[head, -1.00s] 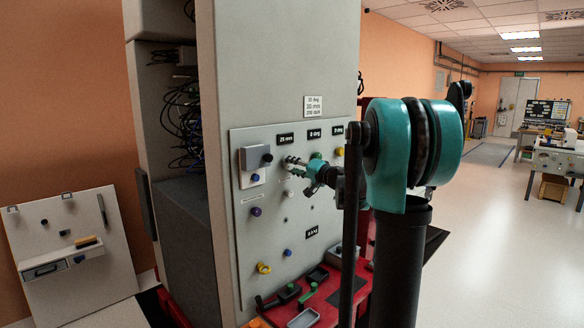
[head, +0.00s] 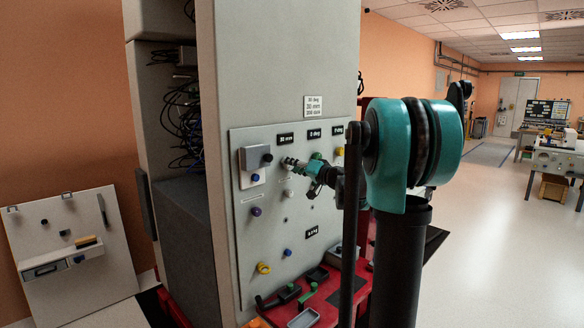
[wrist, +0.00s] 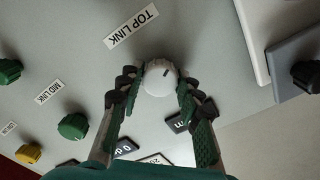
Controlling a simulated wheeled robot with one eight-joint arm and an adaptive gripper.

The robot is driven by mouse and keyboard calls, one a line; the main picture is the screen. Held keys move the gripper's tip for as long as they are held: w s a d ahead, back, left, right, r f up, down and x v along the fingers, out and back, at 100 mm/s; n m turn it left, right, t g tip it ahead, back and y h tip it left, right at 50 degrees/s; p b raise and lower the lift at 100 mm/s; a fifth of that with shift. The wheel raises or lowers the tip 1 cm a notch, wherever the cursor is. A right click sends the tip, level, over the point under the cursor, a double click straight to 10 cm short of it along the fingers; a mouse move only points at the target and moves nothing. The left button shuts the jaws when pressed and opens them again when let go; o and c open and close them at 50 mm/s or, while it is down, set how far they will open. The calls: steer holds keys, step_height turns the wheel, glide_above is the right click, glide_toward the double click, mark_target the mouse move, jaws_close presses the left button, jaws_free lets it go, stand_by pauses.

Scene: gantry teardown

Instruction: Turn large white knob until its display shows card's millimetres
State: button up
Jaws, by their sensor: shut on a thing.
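The large white knob (wrist: 161,78) is in the wrist view, with a dark mark on its face. My gripper (wrist: 158,92) is shut on it, with one finger along each side. In the head view my gripper (head: 290,163) reaches the panel from the right and hides most of the knob. The millimetre display (head: 286,139) is just above it; its small digits are hard to read and look like 20 or 30 mm. The card (head: 314,106) higher on the cabinet has three lines; the middle one looks like 20 mm.
Two more displays, one in degrees (head: 314,134) and one at its right (head: 337,130), sit beside it. A grey box (head: 252,166) is left of my gripper. A green knob (wrist: 73,126) and a yellow knob (wrist: 28,153) are also on the panel. A red shelf (head: 335,288) lies below.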

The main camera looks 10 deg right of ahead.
steer(key=o, duration=1.2)
steer(key=shift+c, duration=0.2)
steer(key=shift+s, duration=0.1)
steer(key=v, duration=1.2)
